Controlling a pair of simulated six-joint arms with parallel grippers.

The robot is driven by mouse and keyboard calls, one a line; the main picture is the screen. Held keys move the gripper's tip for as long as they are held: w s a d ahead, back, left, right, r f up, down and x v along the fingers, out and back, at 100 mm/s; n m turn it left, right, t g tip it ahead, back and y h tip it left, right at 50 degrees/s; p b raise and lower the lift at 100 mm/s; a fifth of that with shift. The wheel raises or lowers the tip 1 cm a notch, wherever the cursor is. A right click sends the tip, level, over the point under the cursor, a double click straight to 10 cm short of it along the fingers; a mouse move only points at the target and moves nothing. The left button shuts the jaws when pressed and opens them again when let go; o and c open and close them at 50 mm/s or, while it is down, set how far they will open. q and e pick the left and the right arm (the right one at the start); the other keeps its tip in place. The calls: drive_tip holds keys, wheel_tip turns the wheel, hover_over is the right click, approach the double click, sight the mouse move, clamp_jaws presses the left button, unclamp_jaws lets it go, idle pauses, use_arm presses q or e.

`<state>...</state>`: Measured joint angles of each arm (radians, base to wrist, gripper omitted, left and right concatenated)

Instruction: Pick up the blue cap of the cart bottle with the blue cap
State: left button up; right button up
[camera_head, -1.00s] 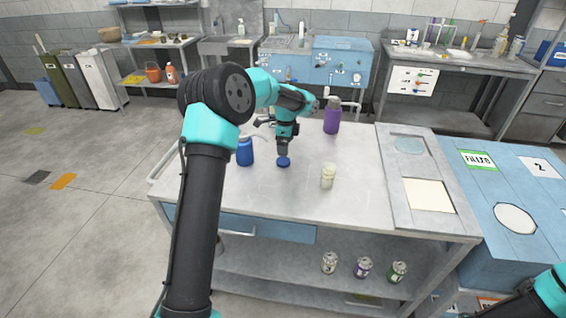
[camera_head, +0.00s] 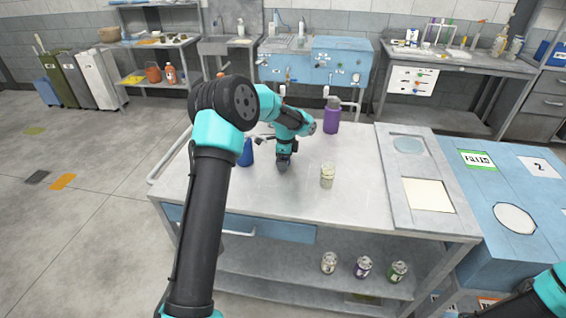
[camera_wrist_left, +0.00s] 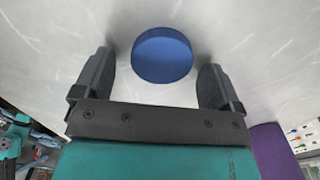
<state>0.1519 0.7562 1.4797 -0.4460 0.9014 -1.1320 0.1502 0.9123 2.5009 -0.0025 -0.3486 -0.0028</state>
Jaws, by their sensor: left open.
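The blue cap (camera_wrist_left: 162,55) lies on the cart top in the left wrist view, between and slightly beyond the fingertips, touching neither finger. In the head view it is hidden behind my left gripper (camera_head: 284,168). My left gripper, also in the left wrist view (camera_wrist_left: 157,75), is open and empty, low over the cart top. The blue bottle (camera_head: 246,154) stands on the cart left of my gripper, partly hidden by my arm. My right gripper is out of view; only part of my right arm shows at the lower right.
On the cart (camera_head: 345,205), a pale yellowish container (camera_head: 327,176) stands right of my gripper and a purple bottle (camera_head: 331,116) stands behind. Several small cans, one with a purple label (camera_head: 363,267), stand on the lower shelf. The cart top's front is clear.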

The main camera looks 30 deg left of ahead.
use_arm(q)
drive_tip(key=c, duration=1)
drive_tip(key=shift+r, duration=0.15)
wheel_tip(320, 180, up, 7)
drive_tip(key=shift+f, duration=0.15)
drive_tip(key=s+d, duration=0.2)
drive_tip(key=s, duration=0.3)
drive_tip(key=s+d, duration=0.2)
drive_tip(key=s, duration=0.4)
drive_tip(key=s+d, duration=0.2)
drive_tip(key=s, duration=0.4)
drive_tip(key=shift+d, duration=0.15)
